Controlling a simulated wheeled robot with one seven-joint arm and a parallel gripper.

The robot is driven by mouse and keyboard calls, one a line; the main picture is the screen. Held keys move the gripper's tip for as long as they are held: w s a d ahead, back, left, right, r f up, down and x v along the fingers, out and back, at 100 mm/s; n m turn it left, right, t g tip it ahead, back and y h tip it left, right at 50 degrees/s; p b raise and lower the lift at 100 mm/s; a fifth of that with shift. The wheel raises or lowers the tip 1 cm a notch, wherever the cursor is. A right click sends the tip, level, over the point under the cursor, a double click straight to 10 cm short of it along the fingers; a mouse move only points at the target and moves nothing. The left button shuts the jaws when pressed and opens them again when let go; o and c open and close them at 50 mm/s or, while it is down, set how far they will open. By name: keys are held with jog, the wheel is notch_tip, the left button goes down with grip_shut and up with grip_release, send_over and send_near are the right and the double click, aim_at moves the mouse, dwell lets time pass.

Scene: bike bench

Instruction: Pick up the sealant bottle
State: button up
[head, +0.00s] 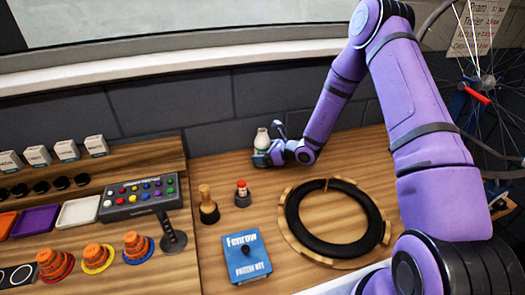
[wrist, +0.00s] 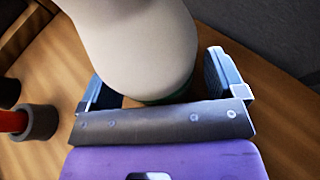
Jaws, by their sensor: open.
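The sealant bottle looks to be the pale, cream-white bottle (head: 262,138) at the back of the bench, by the grey wall. In the wrist view the pale bottle (wrist: 140,45) is large and close, with a dark green band low on it. My gripper (head: 263,158) is at the bottle, low down. In the wrist view its jaws (wrist: 152,82) are open, one finger on each side of the bottle. A gap shows beside the right finger; contact on the left is unclear. The bottle's top is cut off in the wrist view.
A blue box (head: 247,257) lies in front. A black tyre ring (head: 333,218) lies to the right. A grey button panel (head: 140,196) is further left.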

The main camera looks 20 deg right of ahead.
jog(key=c, duration=1.1)
jog(key=shift+r, duration=0.15)
